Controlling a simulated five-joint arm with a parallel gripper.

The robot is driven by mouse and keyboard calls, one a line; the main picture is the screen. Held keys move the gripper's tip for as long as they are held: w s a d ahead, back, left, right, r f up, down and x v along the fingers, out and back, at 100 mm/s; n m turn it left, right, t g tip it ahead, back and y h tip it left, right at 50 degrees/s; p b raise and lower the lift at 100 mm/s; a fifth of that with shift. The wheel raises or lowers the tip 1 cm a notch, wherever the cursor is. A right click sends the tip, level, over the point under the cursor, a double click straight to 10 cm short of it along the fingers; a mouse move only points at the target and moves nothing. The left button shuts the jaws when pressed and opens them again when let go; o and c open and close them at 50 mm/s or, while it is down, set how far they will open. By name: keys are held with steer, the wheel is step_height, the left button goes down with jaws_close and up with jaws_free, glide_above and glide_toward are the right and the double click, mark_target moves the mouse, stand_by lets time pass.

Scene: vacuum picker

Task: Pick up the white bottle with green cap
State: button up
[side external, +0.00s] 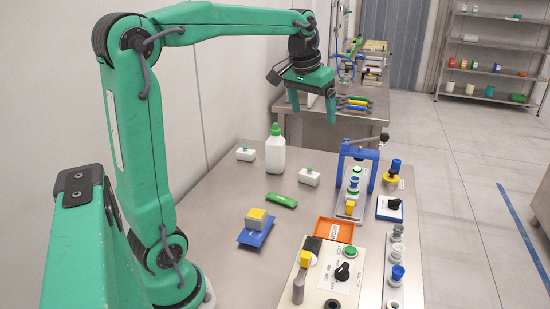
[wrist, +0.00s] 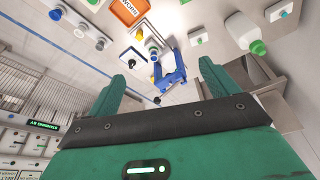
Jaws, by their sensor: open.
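The white bottle with green cap (side external: 275,155) stands upright on the steel table, toward its back left. It also shows in the wrist view (wrist: 241,28), at the upper right, with its green cap toward the gripper. My gripper (side external: 312,112) is open and empty, in the air above and to the right of the bottle in the side view. Its two green fingers (wrist: 165,85) show in the wrist view with nothing between them. The gripper and the bottle are apart.
A blue press frame (side external: 373,170) stands to the right. A green block (side external: 282,200), an orange tray (side external: 333,231) and a control box (side external: 348,262) lie nearer. Another bench (side external: 345,122) is behind.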

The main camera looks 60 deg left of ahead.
steer(key=w+a+f+n, duration=0.1)
steer(key=w+a+n, duration=0.1)
steer(key=w+a, duration=0.45)
steer(key=n+g+h, duration=0.1)
steer(key=n+g, duration=0.2)
steer(key=n, duration=0.1)
glide_toward(276, 124)
steer(key=f, duration=0.6)
steer(key=shift+w+d+f, duration=0.1)
steer(key=shift+d+f, duration=0.1)
steer(key=shift+a+f, duration=0.25)
steer(key=shift+a, duration=0.1)
steer(key=shift+f, duration=1.3)
steer(key=shift+f, duration=2.6)
